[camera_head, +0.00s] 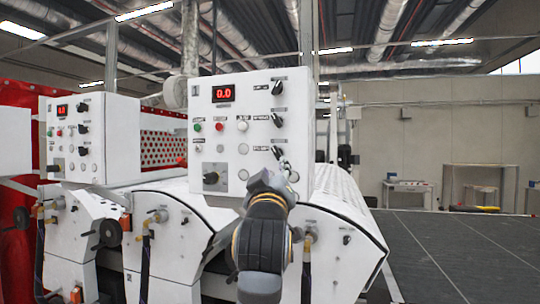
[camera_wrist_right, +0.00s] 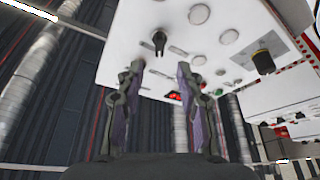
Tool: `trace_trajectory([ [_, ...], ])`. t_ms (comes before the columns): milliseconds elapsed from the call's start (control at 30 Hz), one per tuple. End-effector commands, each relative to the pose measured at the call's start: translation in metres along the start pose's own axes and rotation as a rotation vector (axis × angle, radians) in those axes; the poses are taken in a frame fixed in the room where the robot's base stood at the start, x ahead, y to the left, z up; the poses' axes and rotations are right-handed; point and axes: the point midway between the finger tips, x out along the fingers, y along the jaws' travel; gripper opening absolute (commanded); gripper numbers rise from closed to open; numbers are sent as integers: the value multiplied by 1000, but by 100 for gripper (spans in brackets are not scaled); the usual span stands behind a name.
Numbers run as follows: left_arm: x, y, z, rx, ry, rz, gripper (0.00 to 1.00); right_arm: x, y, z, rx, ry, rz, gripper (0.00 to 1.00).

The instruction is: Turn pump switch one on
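The white control panel (camera_head: 245,140) faces me with a red digital display (camera_head: 223,93) at its top. A column of black rotary switches runs down its right side: an upper switch (camera_head: 278,87), a middle switch (camera_head: 277,119) and a lower switch (camera_head: 277,152). I cannot read which is pump switch one. My right gripper (camera_head: 282,165) is raised in front of the panel's lower right, close to the lower switch. In the right wrist view my right gripper (camera_wrist_right: 159,70) has its fingers apart and empty. A black switch (camera_wrist_right: 159,42) shows just beyond the gap between the fingertips.
A second, similar panel (camera_head: 93,135) stands on the left. Below the panels are machine housings with valves and hoses. The panel also carries a large black knob (camera_head: 211,178) and small push buttons. Dark floor (camera_head: 455,255) on the right is open; a table (camera_head: 408,190) stands farther back.

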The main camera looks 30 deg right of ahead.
Motion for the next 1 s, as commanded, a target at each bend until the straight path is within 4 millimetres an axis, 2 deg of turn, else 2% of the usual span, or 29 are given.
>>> trace_trajectory([
  [200,-33,5,-7,-4,6,9,40,46,5,-6,-11,-2,3,37],
  [433,-55,-3,-8,-1,4,2,40,86,2,-3,-5,-2,-1,37],
  [600,-58,-3,-7,-1,3,2,40,97,0,0,-2,-1,-1,37],
  [833,-57,-3,-6,-1,1,2,40,97,-1,0,0,-1,-2,37],
  [867,-57,-3,-6,-1,1,2,40,97,0,0,0,-1,-2,35],
  [1000,-57,-3,-6,-1,0,1,40,97,0,0,-1,0,-1,16],
])
